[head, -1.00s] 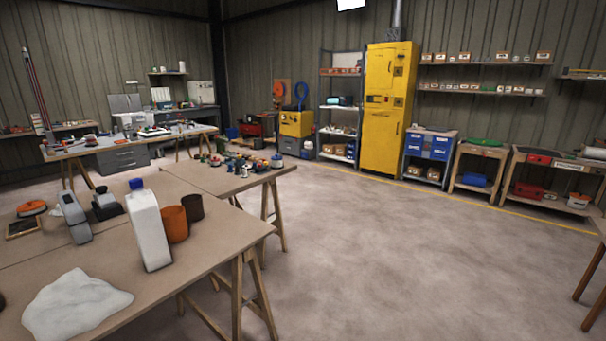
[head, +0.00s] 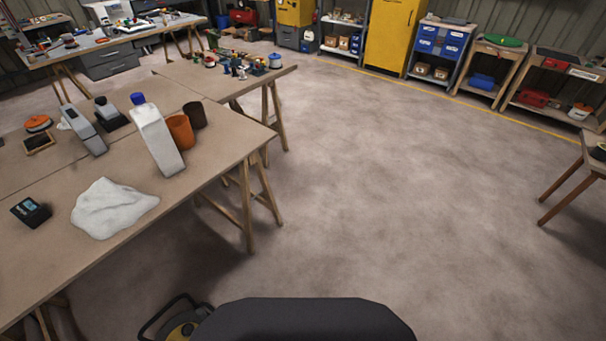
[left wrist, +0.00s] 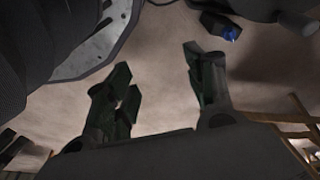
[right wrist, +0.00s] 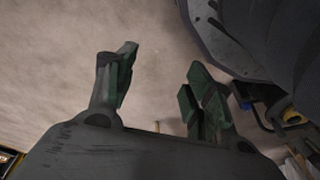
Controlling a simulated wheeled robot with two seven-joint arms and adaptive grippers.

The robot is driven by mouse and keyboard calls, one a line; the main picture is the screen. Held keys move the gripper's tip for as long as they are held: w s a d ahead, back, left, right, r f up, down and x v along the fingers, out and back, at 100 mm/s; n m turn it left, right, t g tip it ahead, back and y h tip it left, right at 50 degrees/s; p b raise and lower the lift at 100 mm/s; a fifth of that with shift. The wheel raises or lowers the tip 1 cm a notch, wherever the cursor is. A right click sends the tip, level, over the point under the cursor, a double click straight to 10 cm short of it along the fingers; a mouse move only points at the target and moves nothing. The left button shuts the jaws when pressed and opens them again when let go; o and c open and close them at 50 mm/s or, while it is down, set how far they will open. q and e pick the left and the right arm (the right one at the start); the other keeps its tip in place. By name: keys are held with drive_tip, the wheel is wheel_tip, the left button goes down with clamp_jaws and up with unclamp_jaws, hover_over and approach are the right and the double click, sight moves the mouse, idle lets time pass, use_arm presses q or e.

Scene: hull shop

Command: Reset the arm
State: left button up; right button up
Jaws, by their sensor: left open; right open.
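My left gripper (left wrist: 160,88) shows in the left wrist view with its two fingers spread apart. It is open and empty, with bare floor behind it. My right gripper (right wrist: 160,88) shows in the right wrist view, also with its fingers apart. It is open and empty above the floor. Neither gripper nor arm shows in the head view. Parts of my own dark body lie beside the fingers in both wrist views.
A workbench (head: 50,255) at the left holds a white cloth (head: 112,208), a white bottle (head: 157,140) with a blue cap, an orange cup (head: 180,132) and a small dark box (head: 31,211). The concrete floor (head: 370,180) is clear in the middle. A wooden table (head: 575,180) stands at the right.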

use_arm(q)
drive_tip(key=s+a+r+p, duration=0.1)
drive_tip(key=s+a+p, duration=0.2)
drive_tip(key=s+p, duration=0.6)
drive_tip(key=s+a+g+y+p, duration=0.1)
drive_tip(key=s+a+p, duration=0.2)
drive_tip(key=s+p, duration=0.6)
drive_tip(key=shift+s+a+r, duration=0.35)
drive_tip(key=shift+s+r, duration=0.05)
drive_tip(key=shift+s, duration=0.2)
use_arm(e)
drive_tip(key=s+d+r, duration=0.1)
drive_tip(key=s+d, duration=0.2)
drive_tip(key=s, duration=0.6)
drive_tip(key=s+d+g+h, duration=0.1)
drive_tip(key=s+d, duration=0.2)
drive_tip(key=s, duration=0.7)
drive_tip(key=shift+d+r, duration=0.35)
drive_tip(key=shift+r, duration=0.05)
